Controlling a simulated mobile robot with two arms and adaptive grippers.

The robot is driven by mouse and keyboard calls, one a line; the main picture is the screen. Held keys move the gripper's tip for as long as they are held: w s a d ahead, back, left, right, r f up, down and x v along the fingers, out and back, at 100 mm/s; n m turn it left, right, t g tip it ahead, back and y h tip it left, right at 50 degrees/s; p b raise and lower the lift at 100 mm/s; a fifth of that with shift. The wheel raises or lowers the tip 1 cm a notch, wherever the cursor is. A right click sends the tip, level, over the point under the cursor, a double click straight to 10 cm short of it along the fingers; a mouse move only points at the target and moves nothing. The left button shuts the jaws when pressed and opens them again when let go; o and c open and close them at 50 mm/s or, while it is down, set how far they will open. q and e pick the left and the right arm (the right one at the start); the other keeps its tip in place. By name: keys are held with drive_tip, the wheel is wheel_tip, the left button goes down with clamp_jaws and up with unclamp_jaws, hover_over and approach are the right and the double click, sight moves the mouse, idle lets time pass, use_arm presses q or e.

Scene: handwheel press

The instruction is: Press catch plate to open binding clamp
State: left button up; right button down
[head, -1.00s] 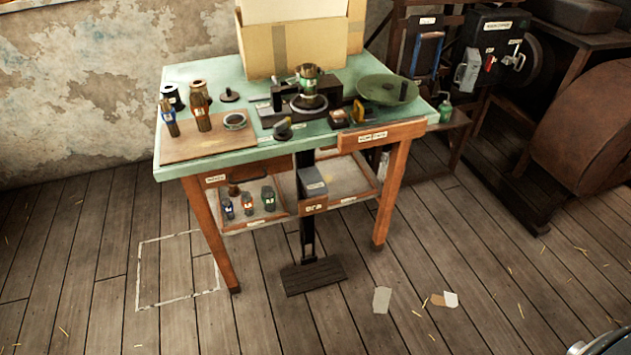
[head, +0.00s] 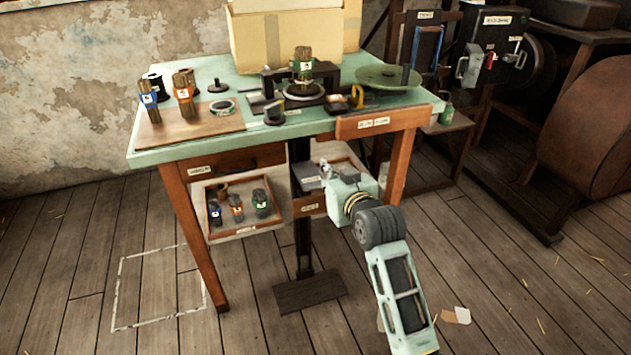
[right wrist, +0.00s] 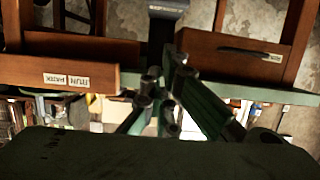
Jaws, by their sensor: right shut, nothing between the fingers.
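A dark slatted plate (head: 310,291) lies at floor level below the bench, at the foot of a black post (head: 302,225). I cannot tell for sure which part is the catch plate. My right gripper (head: 326,168) is at the bench front, beside the lower shelf, below the top. It is shut and empty; its fingers show in the right wrist view (right wrist: 156,92). My left gripper is out of view.
The bench's wooden front piece (head: 410,118) overhangs close above my right arm. A grey box (head: 308,176) sits near the gripper. A tray (head: 242,233) holds small bundles on the lower shelf. Paper scraps lie on the floor; floor at left is free.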

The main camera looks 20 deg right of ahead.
drive_tip(key=shift+r, duration=0.35)
drive_tip(key=shift+w, duration=0.15)
drive_tip(key=b, duration=0.2)
hover_over(316, 185)
wheel_tip(316, 185, down, 3)
drive_tip(key=shift+w+r, duration=0.1)
drive_tip(key=shift+r, duration=0.1)
wheel_tip(316, 185, down, 3)
drive_tip(key=shift+r, duration=0.15)
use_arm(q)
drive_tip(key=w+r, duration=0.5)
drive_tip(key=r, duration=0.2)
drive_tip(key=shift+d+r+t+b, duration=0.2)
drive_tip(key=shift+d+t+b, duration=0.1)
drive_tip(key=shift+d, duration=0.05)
use_arm(e)
drive_tip(key=shift+f, duration=0.65)
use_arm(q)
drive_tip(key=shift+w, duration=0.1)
